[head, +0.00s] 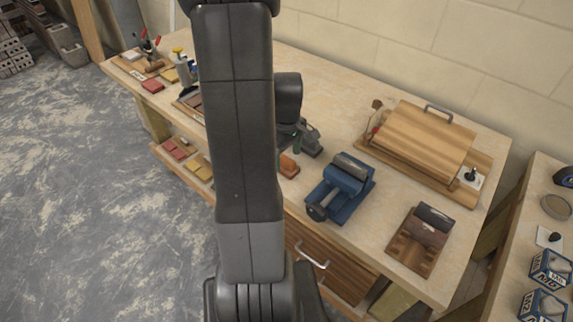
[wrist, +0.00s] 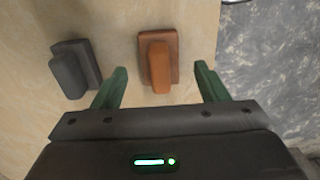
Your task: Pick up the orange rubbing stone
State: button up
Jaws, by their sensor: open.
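The orange rubbing stone (wrist: 160,62) lies on the workbench in the wrist view, a flat block with a raised grip along its top. It also shows in the head view (head: 288,166), just right of my arm. In the head view my arm hides part of the gripper, and one green finger shows near the stone.
A dark grey block of similar shape (wrist: 75,68) lies left of the stone, close to the left finger. The bench edge and grey floor (wrist: 270,60) are on the right in the wrist view. A blue tool (head: 341,187) stands right of the stone in the head view.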

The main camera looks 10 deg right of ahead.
aim_at(286, 159)
jog(key=shift+f, duration=1.15)
jog(key=c, duration=1.2)
jog(key=shift+r, duration=0.15)
notch_tip(286, 159, up, 10)
jog(key=shift+f, duration=0.1)
jog(key=o, duration=0.3)
jog(key=shift+c, duration=0.4)
